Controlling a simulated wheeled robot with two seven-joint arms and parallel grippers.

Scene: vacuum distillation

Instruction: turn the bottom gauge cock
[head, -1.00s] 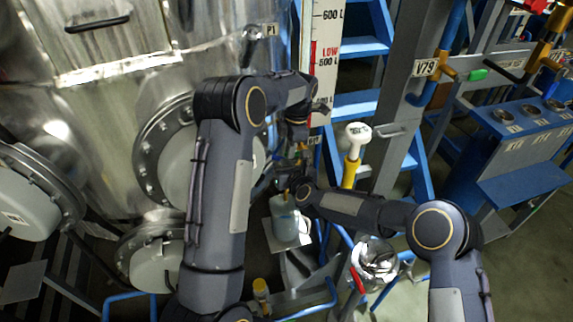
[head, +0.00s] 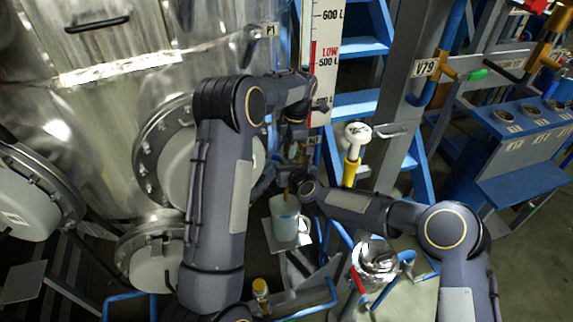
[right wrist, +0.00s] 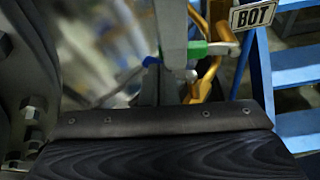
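A green-ended lever (right wrist: 197,48) on brass-coloured fittings (right wrist: 203,80) shows in the right wrist view, beside a tag reading BOT (right wrist: 254,16). A blue piece (right wrist: 151,61) lies left of the green one, against a grey upright (right wrist: 172,30). In the head view the gauge's scale board (head: 326,50) stands upright, and its lower end is hidden behind my arms. My right gripper (head: 284,178) is low by the gauge's foot. My left gripper (head: 297,134) is just above it. The fingers of both are too small or hidden to read, and contact with the cock cannot be told.
A large steel vessel (head: 100,100) with round flanged ports fills the left. A pale blue container (head: 285,222) sits below my grippers. A white-topped yellow handle (head: 354,150), a grey post, blue steps (head: 358,105) and a blue gauge panel (head: 520,125) stand to the right.

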